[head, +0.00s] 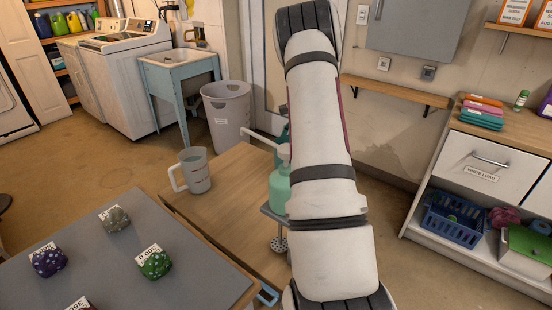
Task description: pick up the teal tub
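A dark teal object (281,158), possibly the teal tub, shows as a narrow strip behind the white pump head at the wooden table's far side. My arm hides most of it, so I cannot tell its full shape. My white arm stands upright across the middle of the head view. My gripper is not visible, and I cannot tell how near it is to the teal object.
A green pump bottle (279,190) stands beside my arm. A clear measuring jug (194,171) stands on the wooden table (232,200). A grey surface (95,262) at front left holds several speckled lumps with labels. A grey bin (227,112) stands behind.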

